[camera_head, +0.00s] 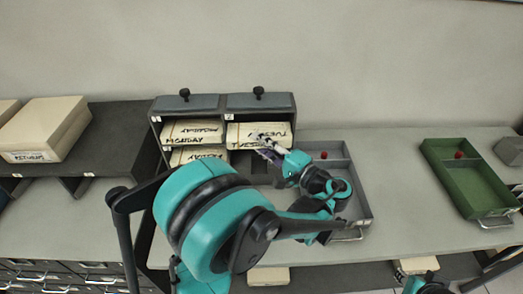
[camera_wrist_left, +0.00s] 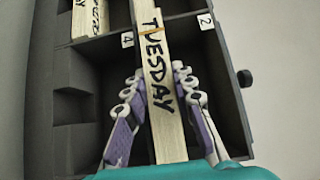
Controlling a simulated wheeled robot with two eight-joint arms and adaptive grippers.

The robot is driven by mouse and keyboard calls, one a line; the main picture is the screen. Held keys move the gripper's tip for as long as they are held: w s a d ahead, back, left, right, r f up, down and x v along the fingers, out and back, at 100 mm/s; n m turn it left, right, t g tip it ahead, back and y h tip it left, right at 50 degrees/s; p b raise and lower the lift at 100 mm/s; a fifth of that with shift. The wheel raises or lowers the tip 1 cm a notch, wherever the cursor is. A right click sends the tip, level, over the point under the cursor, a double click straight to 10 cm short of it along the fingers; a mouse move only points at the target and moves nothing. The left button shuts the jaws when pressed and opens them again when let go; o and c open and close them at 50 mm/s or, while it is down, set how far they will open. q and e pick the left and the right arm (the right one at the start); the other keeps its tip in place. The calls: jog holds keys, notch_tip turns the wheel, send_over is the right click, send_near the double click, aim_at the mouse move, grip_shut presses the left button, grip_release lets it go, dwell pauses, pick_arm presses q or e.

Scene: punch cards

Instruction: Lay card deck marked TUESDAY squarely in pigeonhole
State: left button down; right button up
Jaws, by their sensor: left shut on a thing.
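The cream card deck marked TUESDAY (camera_head: 245,136) is at the mouth of the upper right pigeonhole of the grey rack (camera_head: 157,131). My left gripper (camera_head: 268,146) is shut on this deck. In the left wrist view the deck (camera_wrist_left: 158,75) is between the purple-and-white fingers (camera_wrist_left: 158,115), its lettering facing the camera. The rack's labels 2 and 4 (camera_wrist_left: 127,40) show on either side of it. How far the deck reaches inside, and whether it is square, I cannot tell. My right gripper is out of view.
A MONDAY deck (camera_head: 190,133) fills the upper left pigeonhole, with another deck (camera_head: 198,154) below it. A grey tray (camera_head: 363,205) lies under my left arm. A green tray (camera_head: 466,185) stands at right, and a cream block (camera_head: 42,128) on the left shelf.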

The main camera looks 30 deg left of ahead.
pick_arm(q)
jog(key=shift+w+a, duration=0.5)
jog(key=shift+w, duration=0.3)
jog(key=shift+w+a, duration=0.5)
jog(key=shift+w, duration=0.25)
jog(key=shift+f+b, duration=0.35)
jog(key=shift+b, duration=0.15)
jog(key=c, duration=1.2)
grip_release()
jog(key=shift+d, duration=0.1)
jog(key=v, duration=1.2)
